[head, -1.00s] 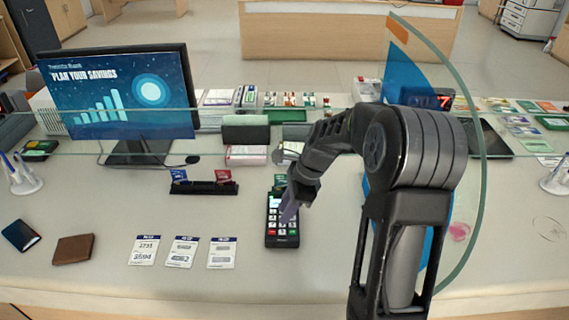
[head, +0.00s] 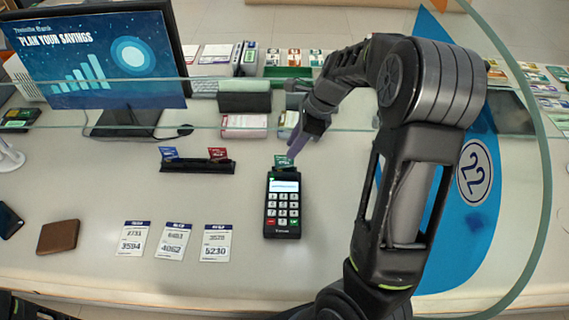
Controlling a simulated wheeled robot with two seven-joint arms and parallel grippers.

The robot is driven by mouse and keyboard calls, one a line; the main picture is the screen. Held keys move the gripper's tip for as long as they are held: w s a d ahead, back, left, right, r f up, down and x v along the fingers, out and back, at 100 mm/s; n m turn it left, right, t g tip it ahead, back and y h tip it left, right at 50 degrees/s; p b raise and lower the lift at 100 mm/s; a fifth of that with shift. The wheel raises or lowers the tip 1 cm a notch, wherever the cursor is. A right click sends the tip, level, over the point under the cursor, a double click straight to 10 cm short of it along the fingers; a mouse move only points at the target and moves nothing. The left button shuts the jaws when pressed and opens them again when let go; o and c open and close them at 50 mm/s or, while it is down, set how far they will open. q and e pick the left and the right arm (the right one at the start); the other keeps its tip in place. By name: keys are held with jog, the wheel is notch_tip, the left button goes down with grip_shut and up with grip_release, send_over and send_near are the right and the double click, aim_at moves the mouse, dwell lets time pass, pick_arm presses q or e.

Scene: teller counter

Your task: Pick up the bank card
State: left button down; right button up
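A green bank card (head: 283,161) stands up at the top end of the black card terminal (head: 283,205). My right gripper (head: 293,153) comes in from the upper right, with its purple-grey fingers just above and right of the green card. The fingers are seen nearly edge-on, so I cannot tell whether they are open, shut or touching the card. A blue card (head: 169,154) and a red card (head: 217,154) stand in a black holder (head: 198,166) left of the terminal. My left gripper is not in view.
Three paper slips (head: 173,241) and a brown wallet (head: 58,237) lie left of the terminal. A monitor (head: 100,62) stands at upper left. A curved glass screen (head: 535,180) is at right. The counter front of the terminal is clear.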

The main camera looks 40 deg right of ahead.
aim_at(284, 160)
jog(key=shift+x, duration=0.75)
jog(key=shift+p+x, duration=0.4)
jog(key=shift+x, duration=2.25)
jog(key=shift+w+d, duration=0.1)
grip_shut()
